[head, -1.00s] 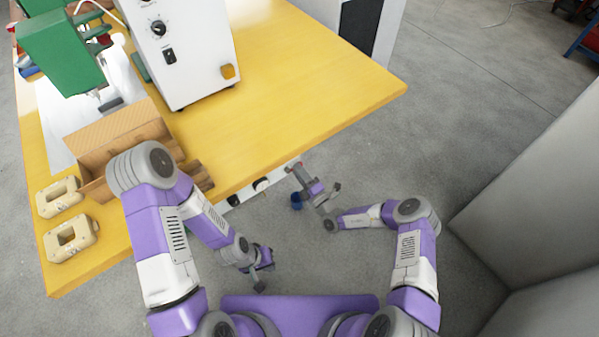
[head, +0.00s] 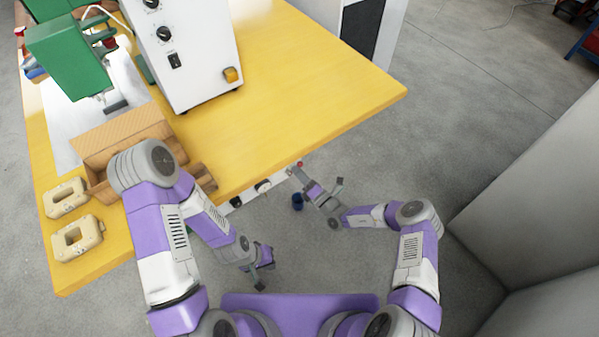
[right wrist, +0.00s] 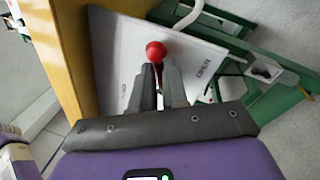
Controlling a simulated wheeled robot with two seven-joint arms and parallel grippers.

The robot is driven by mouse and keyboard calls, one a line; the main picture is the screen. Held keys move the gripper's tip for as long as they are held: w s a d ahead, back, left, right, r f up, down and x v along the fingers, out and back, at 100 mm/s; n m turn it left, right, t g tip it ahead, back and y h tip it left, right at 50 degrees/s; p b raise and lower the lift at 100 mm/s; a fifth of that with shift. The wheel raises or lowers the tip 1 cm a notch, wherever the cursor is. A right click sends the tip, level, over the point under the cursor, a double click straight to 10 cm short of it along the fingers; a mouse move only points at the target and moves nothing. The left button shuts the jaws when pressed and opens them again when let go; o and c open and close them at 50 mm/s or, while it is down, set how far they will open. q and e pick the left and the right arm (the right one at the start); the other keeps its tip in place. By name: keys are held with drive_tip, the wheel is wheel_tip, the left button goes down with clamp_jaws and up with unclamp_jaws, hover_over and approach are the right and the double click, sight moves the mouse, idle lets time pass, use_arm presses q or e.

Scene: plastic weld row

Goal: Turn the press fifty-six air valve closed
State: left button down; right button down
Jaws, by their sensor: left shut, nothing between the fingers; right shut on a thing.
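In the head view the right gripper (head: 294,172) is at the table's front edge, by the small red knob (head: 300,164). My left gripper (head: 260,284) is shut and empty, low over the floor.
The yellow table (head: 300,80) carries a white machine (head: 185,50), a green press (head: 68,60), a cardboard box (head: 125,135) and two cream parts (head: 77,238). A grey wall (head: 540,200) stands at the right. Green frame bars (right wrist: 262,50) pass beside the panel.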

drive_tip(key=shift+s+a+r+n+g+p, duration=0.1)
drive_tip(key=shift+a+r+n+g+p, duration=0.3)
drive_tip(key=shift+n+p, duration=1.6)
drive_tip(key=shift+s+a+r+n+g+p, duration=0.15)
drive_tip(key=shift+r+n+g+p, duration=0.8)
drive_tip(key=shift+n, duration=1.7)
drive_tip(key=shift+s+a+r+n+g+p, duration=0.1)
drive_tip(key=shift+a+r+n+p, duration=0.05)
drive_tip(key=shift+n+p, duration=2)
drive_tip(key=shift+n, duration=0.3)
drive_tip(key=c, duration=1.1)
unclamp_jaws()
drive_tip(key=shift+s, duration=0.15)
drive_tip(key=shift+c, duration=0.2)
drive_tip(key=shift+s+a+f, duration=0.1)
drive_tip(key=shift+a+f, duration=0.05)
drive_tip(key=p+v, duration=0.1)
drive_tip(key=v, duration=0.6)
drive_tip(key=shift+s+d, duration=0.2)
